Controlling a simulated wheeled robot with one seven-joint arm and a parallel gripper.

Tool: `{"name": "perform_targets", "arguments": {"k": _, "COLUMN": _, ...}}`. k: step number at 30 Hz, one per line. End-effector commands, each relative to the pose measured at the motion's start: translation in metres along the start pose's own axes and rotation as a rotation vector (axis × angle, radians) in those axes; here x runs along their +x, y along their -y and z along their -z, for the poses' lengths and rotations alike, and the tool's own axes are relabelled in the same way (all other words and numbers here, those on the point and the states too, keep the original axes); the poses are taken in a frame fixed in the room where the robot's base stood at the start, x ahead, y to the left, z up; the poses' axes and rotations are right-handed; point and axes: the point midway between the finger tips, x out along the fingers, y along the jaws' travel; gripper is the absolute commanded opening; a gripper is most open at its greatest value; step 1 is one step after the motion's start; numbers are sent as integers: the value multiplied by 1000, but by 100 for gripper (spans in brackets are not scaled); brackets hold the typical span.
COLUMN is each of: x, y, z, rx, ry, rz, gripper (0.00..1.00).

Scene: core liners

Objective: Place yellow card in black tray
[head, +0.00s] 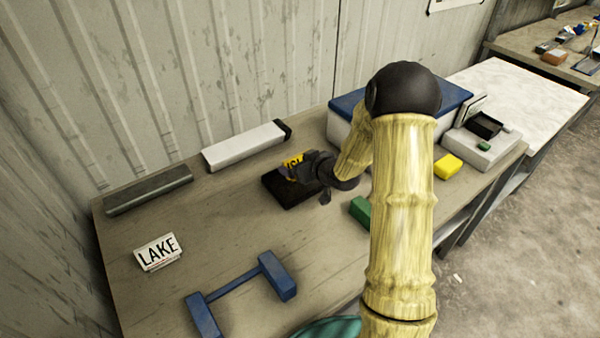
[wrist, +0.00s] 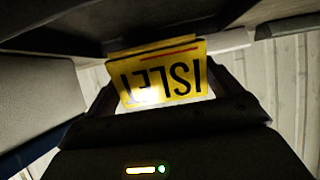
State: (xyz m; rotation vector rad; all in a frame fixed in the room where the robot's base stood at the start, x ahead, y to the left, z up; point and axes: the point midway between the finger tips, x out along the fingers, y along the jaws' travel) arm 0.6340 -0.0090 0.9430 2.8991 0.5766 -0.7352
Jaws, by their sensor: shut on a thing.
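The yellow card (head: 293,160) with black lettering is between the fingers of my gripper (head: 300,172). In the wrist view the card (wrist: 165,78) shows upside-down letters and a red line, with a finger at each side. My gripper is shut on it. The black tray (head: 285,192) lies on the table beneath the gripper, and the card is over its back part in the head view. I cannot tell whether the card touches the tray. The gripper hides part of the tray's right side.
A white LAKE card (head: 158,252) stands at left. A blue H-shaped piece (head: 240,287) lies in front. A white long box (head: 245,147) and a dark bar (head: 148,190) lie at the back. A green block (head: 360,210), yellow block (head: 448,166) and blue-lidded box (head: 345,106) are to the right.

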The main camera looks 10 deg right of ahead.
Motion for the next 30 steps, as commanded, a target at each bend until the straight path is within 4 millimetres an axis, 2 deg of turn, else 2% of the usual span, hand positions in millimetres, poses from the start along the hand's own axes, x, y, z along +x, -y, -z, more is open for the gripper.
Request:
{"name": "perform_targets", "arguments": {"k": 6, "x": 1, "y": -1, "z": -3, "rx": 2, "ry": 1, "rz": -1, "gripper": 68}}
{"name": "perform_targets", "arguments": {"k": 14, "x": 16, "y": 0, "z": -31, "rx": 1, "ry": 2, "rz": 0, "gripper": 68}}
{"name": "perform_targets", "arguments": {"k": 26, "x": 19, "y": 0, "z": -36, "rx": 0, "ry": 0, "rz": -1, "gripper": 68}}
{"name": "perform_targets", "arguments": {"k": 27, "x": 19, "y": 0, "z": -35, "rx": 0, "ry": 0, "rz": -1, "gripper": 94}}
{"name": "perform_targets", "arguments": {"k": 28, "x": 19, "y": 0, "z": -35, "rx": 0, "ry": 0, "rz": -1, "gripper": 100}}
{"name": "perform_targets", "arguments": {"k": 30, "x": 19, "y": 0, "z": -35, "rx": 0, "ry": 0, "rz": -1, "gripper": 100}}
